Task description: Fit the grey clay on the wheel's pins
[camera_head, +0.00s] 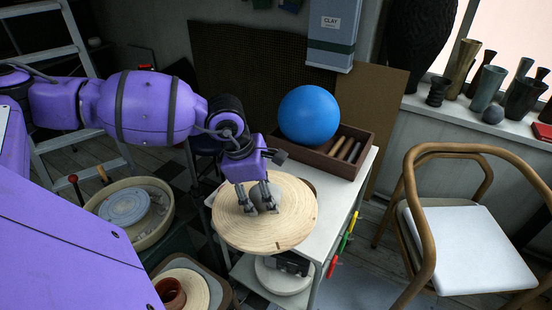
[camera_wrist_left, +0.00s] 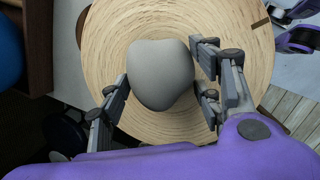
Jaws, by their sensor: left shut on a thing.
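The grey clay (camera_head: 266,192) is a rounded lump on the middle of a round, pale wooden disc (camera_head: 235,225). My left gripper (camera_head: 258,208) is shut on it from above. In the left wrist view the clay (camera_wrist_left: 160,75) sits between the fingers (camera_wrist_left: 165,88), with the disc (camera_wrist_left: 110,40) behind. The disc overhangs the left side of the white table. I cannot tell whether it rests there or is lifted. The wheel (camera_head: 124,206) stands lower, to the left, with a grey round head inside a cream basin.
A blue ball (camera_head: 309,114) and a brown tray of tools (camera_head: 350,150) are at the table's back. A wooden chair (camera_head: 420,215) stands at right, a ladder (camera_head: 60,50) at upper left. A round pale board (camera_head: 190,285) with a brown ring lies at the lower front.

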